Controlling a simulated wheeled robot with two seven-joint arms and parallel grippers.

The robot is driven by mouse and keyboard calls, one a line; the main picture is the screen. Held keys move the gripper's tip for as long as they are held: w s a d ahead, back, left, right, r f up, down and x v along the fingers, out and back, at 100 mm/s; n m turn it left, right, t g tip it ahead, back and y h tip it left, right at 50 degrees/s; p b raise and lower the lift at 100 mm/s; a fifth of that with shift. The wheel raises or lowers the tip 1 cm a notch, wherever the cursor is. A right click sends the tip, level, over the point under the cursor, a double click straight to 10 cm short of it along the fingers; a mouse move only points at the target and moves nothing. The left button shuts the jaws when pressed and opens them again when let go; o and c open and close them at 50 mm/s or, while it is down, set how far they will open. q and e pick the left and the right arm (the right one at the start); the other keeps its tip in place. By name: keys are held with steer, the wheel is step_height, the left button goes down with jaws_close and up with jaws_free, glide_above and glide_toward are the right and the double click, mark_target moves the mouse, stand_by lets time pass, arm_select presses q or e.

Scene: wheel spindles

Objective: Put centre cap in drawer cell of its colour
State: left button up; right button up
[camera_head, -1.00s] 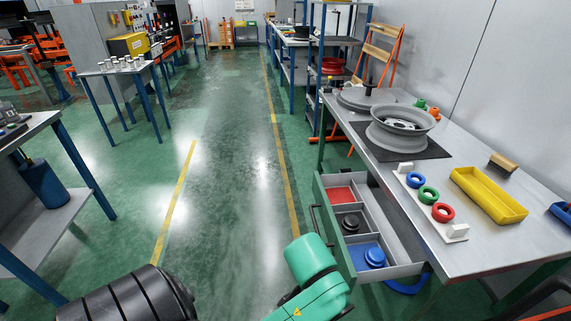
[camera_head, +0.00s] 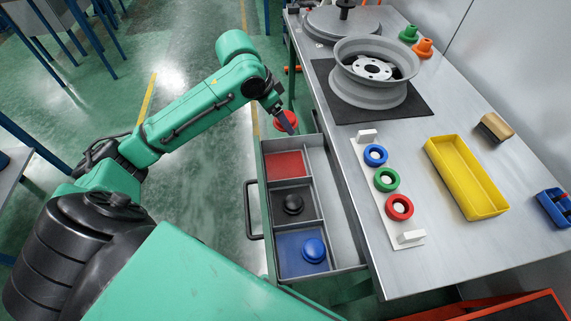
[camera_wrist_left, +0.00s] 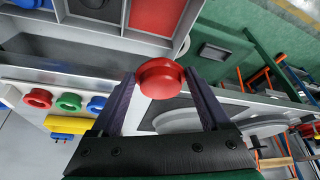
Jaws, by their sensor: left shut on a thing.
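My left gripper (camera_head: 283,118) is shut on a red centre cap (camera_head: 288,124) and holds it just beyond the far end of the open drawer (camera_head: 345,215), close to the red cell. In the left wrist view the red cap (camera_wrist_left: 160,78) sits between the two fingers (camera_wrist_left: 162,100). The red-floored cell (camera_head: 284,165) is empty; it also shows in the wrist view (camera_wrist_left: 157,16). A black cap (camera_head: 293,204) lies in the dark middle cell (camera_head: 283,220). A blue cap (camera_head: 313,250) lies in the blue cell (camera_head: 290,243). My right gripper is out of view.
The workbench (camera_head: 440,250) stands right of the drawer. On it are a white rack (camera_head: 378,203) with blue, green and red rings, a yellow tray (camera_head: 465,178), a brush (camera_head: 495,127) and a wheel rim (camera_head: 372,75) on a black mat. A long cell (camera_head: 332,205) in the drawer is empty.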

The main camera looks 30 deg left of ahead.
arm_select(q)
steer(key=b, duration=0.1)
glide_above(286, 167)
steer(key=s, duration=0.1)
step_height(286, 167, down, 13)
steer(key=f, duration=0.7)
steer(key=shift+s+a+b, duration=0.15)
steer(key=shift+a+b, duration=0.2)
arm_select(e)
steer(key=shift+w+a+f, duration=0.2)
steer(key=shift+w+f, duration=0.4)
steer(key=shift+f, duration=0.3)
arm_select(q)
steer(key=o, duration=1.2)
steer(key=shift+c, duration=0.2)
steer(key=p+v, duration=0.2)
steer(key=v, duration=1)
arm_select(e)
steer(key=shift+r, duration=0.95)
